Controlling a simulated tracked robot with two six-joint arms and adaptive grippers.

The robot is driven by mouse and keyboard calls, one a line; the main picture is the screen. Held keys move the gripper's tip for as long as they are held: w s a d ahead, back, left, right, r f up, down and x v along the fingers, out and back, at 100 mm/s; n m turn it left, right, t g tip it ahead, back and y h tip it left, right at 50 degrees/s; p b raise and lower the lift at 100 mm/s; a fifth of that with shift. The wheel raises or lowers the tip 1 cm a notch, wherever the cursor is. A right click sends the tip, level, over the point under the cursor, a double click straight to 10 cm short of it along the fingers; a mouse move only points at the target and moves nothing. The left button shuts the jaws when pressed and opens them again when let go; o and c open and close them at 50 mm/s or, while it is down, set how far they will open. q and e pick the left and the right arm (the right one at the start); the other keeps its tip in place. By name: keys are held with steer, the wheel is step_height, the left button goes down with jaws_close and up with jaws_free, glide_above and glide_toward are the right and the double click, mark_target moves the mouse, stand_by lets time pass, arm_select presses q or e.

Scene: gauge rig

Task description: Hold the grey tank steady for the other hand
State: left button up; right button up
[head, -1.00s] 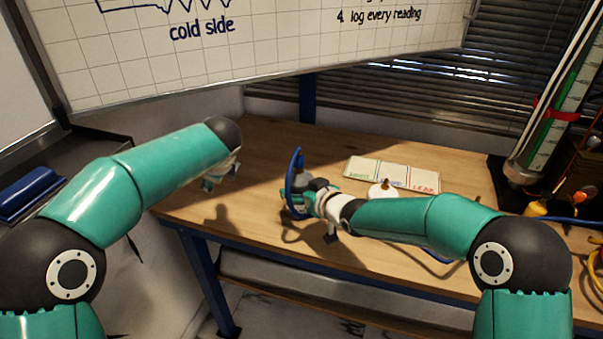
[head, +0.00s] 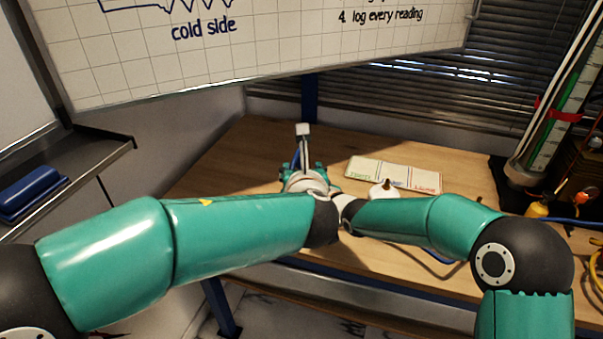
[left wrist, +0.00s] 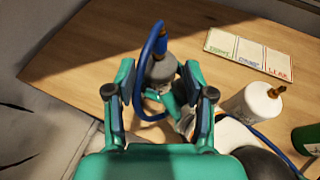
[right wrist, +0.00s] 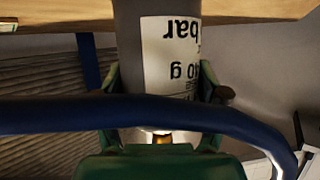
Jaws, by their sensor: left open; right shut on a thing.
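The grey tank (left wrist: 161,69) stands between the open fingers of my left gripper (left wrist: 159,78), seen from above in the left wrist view. A blue hose (left wrist: 150,48) loops from its top and past its side. My right gripper (right wrist: 160,80) is shut on the tank, whose white label (right wrist: 170,55) appears upside down in the right wrist view. In the head view the left gripper (head: 302,178) covers most of the tank. Whether the left fingers touch the tank, I cannot tell.
A white tank (left wrist: 252,106) with a brass fitting stands to the right on the wooden table (head: 250,150). A three-part card (head: 395,174) lies behind it. A tall gauge column (head: 548,125) stands at the far right. The table's left part is clear.

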mark_target(300, 163)
arm_select(q)
steer(key=x, duration=0.9)
steer(key=shift+w+f, duration=0.15)
steer(key=shift+w, duration=0.15)
jaws_close()
